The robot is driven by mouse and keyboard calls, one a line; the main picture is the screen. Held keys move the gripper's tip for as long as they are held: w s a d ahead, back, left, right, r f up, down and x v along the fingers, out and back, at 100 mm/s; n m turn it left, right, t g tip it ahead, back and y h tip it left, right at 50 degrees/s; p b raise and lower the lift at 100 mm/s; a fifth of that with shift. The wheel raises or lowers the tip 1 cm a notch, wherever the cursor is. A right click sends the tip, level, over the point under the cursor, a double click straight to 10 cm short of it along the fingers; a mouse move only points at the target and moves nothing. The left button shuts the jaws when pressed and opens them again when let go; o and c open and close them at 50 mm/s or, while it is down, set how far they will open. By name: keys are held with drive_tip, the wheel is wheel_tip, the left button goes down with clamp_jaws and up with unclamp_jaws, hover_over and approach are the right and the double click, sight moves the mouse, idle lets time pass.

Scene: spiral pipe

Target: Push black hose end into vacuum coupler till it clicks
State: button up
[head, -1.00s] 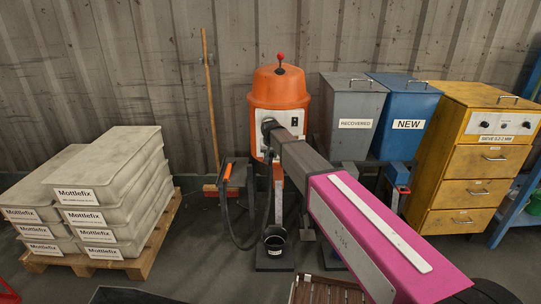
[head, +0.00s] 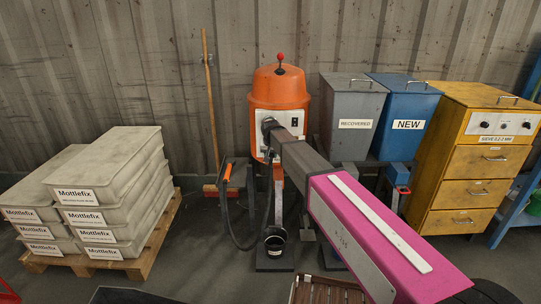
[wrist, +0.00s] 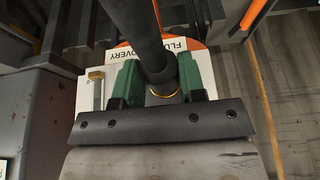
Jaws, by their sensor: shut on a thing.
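My gripper (wrist: 158,78) is shut on the black hose (wrist: 145,35), its green pads on either side. A brass ring (wrist: 161,93) shows at the hose's near end, close to the gripper body. The hose runs up and away in the wrist view. In the head view my arm reaches to the front of the orange vacuum unit (head: 279,90), hiding the jaws and the hose end. A black hose loop (head: 231,226) hangs below the unit. I cannot make out the coupler or whether the hose end touches it.
A white plate (wrist: 88,100) with a brass fitting (wrist: 96,75) lies beside the jaws. Grey "RECOVERED" (head: 350,98) and blue "NEW" (head: 405,98) bins and a yellow cabinet (head: 487,165) stand right. Stacked Mottlefix boxes (head: 120,160) stand left. A broom (head: 211,100) leans behind.

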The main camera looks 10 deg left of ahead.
drive_tip(key=shift+w, duration=0.25)
drive_tip(key=o, duration=1.1)
drive_tip(key=shift+s+r, duration=0.1)
drive_tip(key=shift+s, duration=0.05)
drive_tip(key=shift+s+r, duration=0.15)
drive_tip(key=shift+r, duration=0.1)
drive_tip(key=v, duration=0.9)
drive_tip(key=shift+s+r, duration=0.15)
drive_tip(key=shift+r, duration=0.15)
drive_tip(key=s+d+f+g, duration=0.1)
drive_tip(key=s+d+f, duration=0.25)
drive_tip(key=d, duration=0.45)
drive_tip(key=s+d+f+m+h, duration=0.1)
drive_tip(key=s+d+f, duration=0.1)
drive_tip(key=d+f, duration=0.5)
drive_tip(key=s+d+f+g, duration=0.1)
drive_tip(key=s+d+f, duration=0.15)
drive_tip(key=d, duration=0.75)
drive_tip(key=s+d+f+g, duration=0.1)
drive_tip(key=s+d+f, duration=0.2)
drive_tip(key=s+d, duration=0.6)
drive_tip(key=s+d+f+m+g, duration=0.1)
drive_tip(key=s+d+f, duration=0.3)
drive_tip(key=s+d, duration=0.4)
drive_tip(key=d, duration=0.2)
drive_tip(key=shift+s+d+f+m, duration=0.25)
drive_tip(key=shift+s+d+m, duration=0.05)
drive_tip(key=shift+s, duration=0.1)
